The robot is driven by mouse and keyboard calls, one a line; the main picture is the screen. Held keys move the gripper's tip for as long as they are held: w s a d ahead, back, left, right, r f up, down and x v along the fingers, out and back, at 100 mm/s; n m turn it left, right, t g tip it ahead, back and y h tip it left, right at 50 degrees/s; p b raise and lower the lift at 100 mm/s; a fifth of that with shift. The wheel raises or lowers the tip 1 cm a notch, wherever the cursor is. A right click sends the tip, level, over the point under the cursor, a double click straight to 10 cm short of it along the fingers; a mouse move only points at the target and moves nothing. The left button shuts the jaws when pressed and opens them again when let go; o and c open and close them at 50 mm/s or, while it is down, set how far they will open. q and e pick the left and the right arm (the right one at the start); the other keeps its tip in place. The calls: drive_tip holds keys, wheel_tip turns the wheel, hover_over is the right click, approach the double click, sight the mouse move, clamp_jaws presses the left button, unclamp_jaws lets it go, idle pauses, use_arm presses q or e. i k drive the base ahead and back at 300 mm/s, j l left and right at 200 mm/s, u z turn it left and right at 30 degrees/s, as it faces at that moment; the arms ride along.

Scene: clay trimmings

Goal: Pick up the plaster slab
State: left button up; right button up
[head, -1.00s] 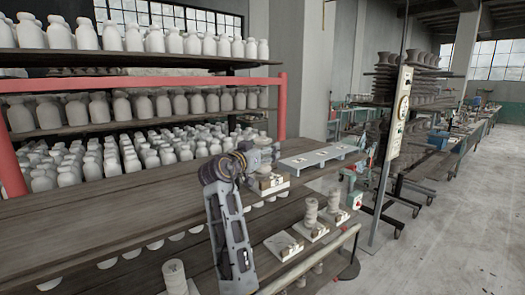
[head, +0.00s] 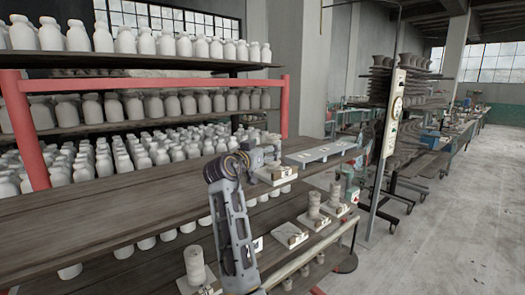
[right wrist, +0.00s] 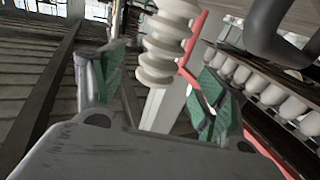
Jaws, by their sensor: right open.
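A pale plaster slab (head: 278,179) lies near the front edge of the dark wooden shelf in the head view, with small items on it. My right gripper (head: 264,157) is just beside and above it; its fingers are small and partly overlap the items there. In the right wrist view the same gripper (right wrist: 155,95) is open, with green pads on both fingers. A pale ribbed stack (right wrist: 165,55) shows beyond and between the fingers, above a pale flat-sided piece (right wrist: 165,108) that I cannot identify surely. I cannot see finger contact. My left gripper is not in view.
More slabs with ringed stacks (head: 314,207) stand on a lower shelf at the front right. A grey low board (head: 322,152) lies on the shelf to the right. White jars (head: 150,46) fill the racks behind, with a red rail (head: 150,84). The shelf's left part is clear.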

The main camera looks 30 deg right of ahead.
sight(289, 235)
drive_tip(key=k+j, duration=0.1)
drive_tip(key=j, duration=0.25)
drive_tip(key=z, duration=1.8)
